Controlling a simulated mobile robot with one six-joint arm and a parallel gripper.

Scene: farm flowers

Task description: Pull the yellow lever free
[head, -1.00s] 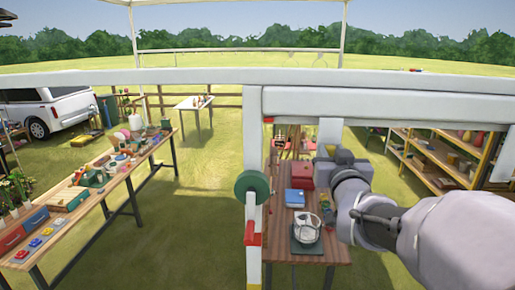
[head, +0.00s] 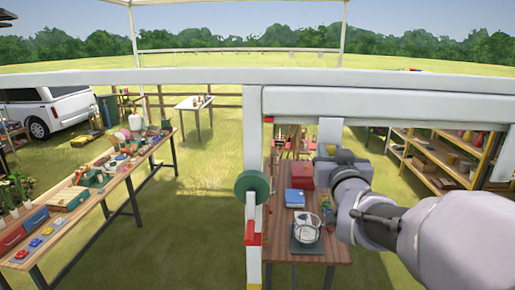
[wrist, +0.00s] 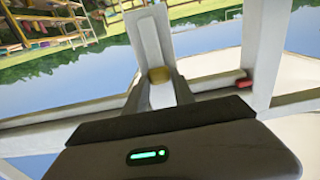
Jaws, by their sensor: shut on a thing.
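The yellow lever (wrist: 158,75) shows as a small yellow piece between my fingertips in the wrist view, and most of it is hidden. My gripper (wrist: 160,80) is shut on it, with one finger on each side. A white upright plate (wrist: 150,38) stands directly beyond the fingertips. In the head view a small yellow spot (head: 331,149) shows at my gripper, in front of the hanging white plate (head: 329,131) under the white beam.
A white post (head: 254,130) carries a green wheel (head: 252,180) and a red handle (head: 250,229). A long cluttered table is at left.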

